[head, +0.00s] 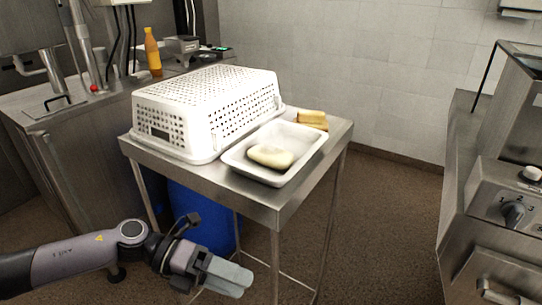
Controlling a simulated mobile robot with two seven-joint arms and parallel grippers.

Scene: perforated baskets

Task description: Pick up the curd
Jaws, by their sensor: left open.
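A pale, rounded lump that looks like the curd (270,156) lies in a shallow white tray (234,160) on a small steel table (262,203). My left gripper (232,277) is in the lower part of the head view, in front of the table and below its top. It is open and empty, well apart from the curd and pointing to the right. My right gripper is not in view.
A white perforated basket (205,108) sits upside down beside the tray. A yellowish-brown block (312,119) lies behind the tray. A blue bin (205,215) is under the table. A steel appliance (505,200) stands at right, and an orange bottle (152,52) at back left.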

